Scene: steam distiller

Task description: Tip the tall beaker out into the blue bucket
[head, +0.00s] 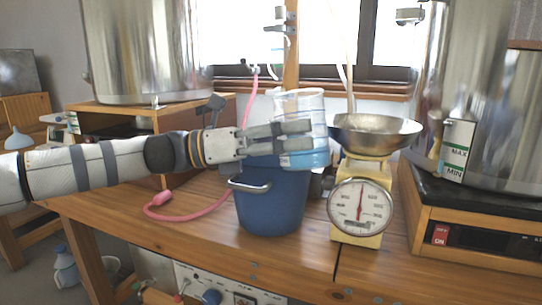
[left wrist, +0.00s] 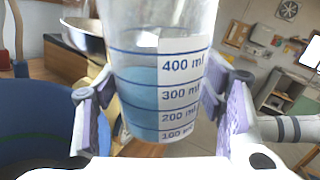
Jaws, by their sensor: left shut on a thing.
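The tall beaker (head: 300,102) is clear and holds blue liquid. In the left wrist view the beaker (left wrist: 135,95) has printed marks, and the liquid shows between the 300 and 400 ml marks. My left gripper (head: 304,137) is shut on the beaker's side, with fingers on both sides of it. The beaker stands nearly upright, leaning only slightly. The blue bucket (head: 268,208) stands on the wooden bench, below the gripper and beaker in the head view. Its opening is largely hidden by the gripper. The bucket (left wrist: 35,125) also shows at the left wrist view's left edge. My right gripper is not in view.
A yellow scale (head: 361,212) with a metal bowl (head: 375,134) stands close to the bucket's right. A pink hose (head: 190,216) lies on the bench to the left. Large steel vessels (head: 150,50) stand on both sides. The bench's front edge is close to the bucket.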

